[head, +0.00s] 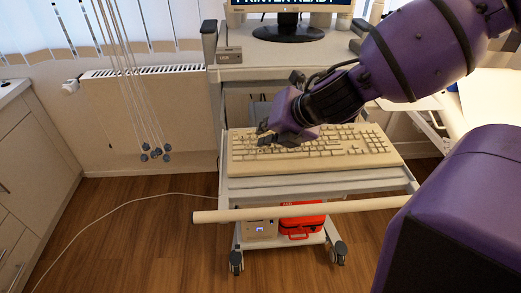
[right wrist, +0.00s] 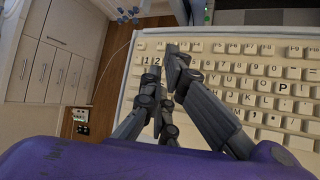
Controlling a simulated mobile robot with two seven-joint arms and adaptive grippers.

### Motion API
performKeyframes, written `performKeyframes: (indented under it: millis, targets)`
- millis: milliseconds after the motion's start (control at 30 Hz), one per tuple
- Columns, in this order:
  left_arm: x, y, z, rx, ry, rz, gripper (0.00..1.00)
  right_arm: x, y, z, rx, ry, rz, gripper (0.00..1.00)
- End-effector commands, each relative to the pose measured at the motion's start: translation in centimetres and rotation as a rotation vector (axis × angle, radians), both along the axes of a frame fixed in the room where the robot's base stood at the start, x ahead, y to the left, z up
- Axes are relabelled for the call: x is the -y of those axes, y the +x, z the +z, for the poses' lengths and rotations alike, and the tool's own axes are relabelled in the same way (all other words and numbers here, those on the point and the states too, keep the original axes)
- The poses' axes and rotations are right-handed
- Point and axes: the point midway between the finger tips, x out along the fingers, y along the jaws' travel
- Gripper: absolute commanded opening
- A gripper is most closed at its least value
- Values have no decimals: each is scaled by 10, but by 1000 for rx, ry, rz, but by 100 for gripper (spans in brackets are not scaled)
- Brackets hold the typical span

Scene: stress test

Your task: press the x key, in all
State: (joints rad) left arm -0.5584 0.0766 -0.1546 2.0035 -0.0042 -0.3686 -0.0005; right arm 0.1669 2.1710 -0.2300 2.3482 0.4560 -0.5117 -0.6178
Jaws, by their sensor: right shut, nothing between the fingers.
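My right gripper (head: 264,134) is shut and empty over the left part of the keyboard. In the right wrist view its dark fingers (right wrist: 164,66) point at the number row, near the 1 and 2 keys. I cannot tell whether the fingertips touch any key. The x key cannot be made out; my fingers cover much of the lower left letters. My left gripper is not in view.
A monitor (head: 288,27) reading "PRINTER READY" stands on the cart's top shelf (head: 250,72). A pale bar (head: 300,210) crosses the cart's front. A red case (head: 302,221) sits below. Cords with blue-grey ends (head: 155,152) hang at left. White cabinets (head: 32,165) stand far left.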

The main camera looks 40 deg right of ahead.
Motion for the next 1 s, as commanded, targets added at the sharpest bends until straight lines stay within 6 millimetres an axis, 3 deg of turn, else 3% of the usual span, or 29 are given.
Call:
performKeyframes:
  millis: [267,667,1000]
  targets:
    - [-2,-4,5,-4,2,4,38,0,0,11,3,-1,1,0]
    - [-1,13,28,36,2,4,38,1,0,50,3,-2,0,0]
    - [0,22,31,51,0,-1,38,0,0,49,-1,0,1,0]
